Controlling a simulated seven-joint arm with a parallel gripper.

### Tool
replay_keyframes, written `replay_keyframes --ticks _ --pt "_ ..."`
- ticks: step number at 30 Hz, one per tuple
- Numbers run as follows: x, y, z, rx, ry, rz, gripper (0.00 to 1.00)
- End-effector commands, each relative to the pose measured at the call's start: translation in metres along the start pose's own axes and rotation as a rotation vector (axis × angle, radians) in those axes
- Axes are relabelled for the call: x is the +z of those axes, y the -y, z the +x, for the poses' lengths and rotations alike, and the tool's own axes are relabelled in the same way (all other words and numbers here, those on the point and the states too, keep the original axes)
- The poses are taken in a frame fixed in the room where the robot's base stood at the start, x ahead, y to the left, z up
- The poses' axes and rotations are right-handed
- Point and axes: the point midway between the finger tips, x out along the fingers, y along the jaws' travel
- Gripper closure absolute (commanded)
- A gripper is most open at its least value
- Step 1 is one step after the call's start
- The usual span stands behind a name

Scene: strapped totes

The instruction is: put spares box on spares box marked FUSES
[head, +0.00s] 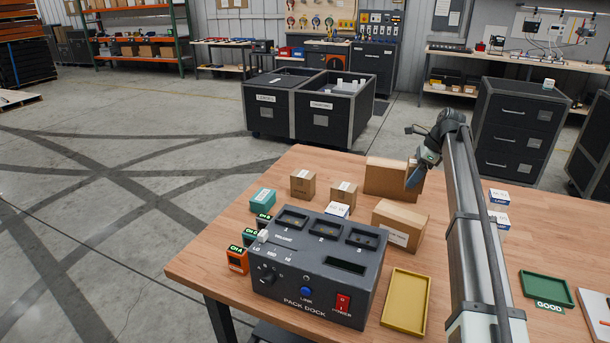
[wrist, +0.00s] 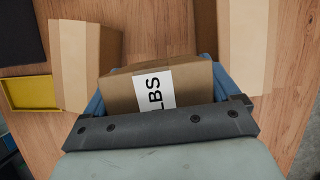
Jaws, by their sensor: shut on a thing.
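My gripper (wrist: 158,100) is shut on a brown cardboard spares box (wrist: 118,92), with blue fingers at its two ends. The box has a white label whose visible letters read "LBS"; the rest is hidden by the gripper. In the head view my gripper (head: 413,180) is low at the back of the table, in front of a brown box (head: 385,175). Which box that is, and whether the held one shows there, I cannot tell. Another brown box (head: 400,222) with a small unreadable label lies nearer. No FUSES marking is legible in either view.
The grey pack dock (head: 318,265) and yellow tray (head: 405,302) stand at the table's front. Small cartons (head: 303,184) stand behind the dock. In the wrist view, brown boxes flank the held one at left (wrist: 85,60) and right (wrist: 245,45).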

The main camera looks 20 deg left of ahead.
Motion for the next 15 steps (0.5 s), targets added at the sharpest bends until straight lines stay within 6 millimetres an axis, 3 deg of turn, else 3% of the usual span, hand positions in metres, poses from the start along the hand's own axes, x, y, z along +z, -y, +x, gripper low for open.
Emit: replay_keyframes --ticks 1,8,15 --pt "0.020 0.000 0.005 0.008 0.000 -0.021 0.47" --pt "0.108 -0.007 0.027 0.045 0.000 -0.113 0.47" --pt "0.209 -0.019 0.048 0.088 0.000 -0.214 0.47"
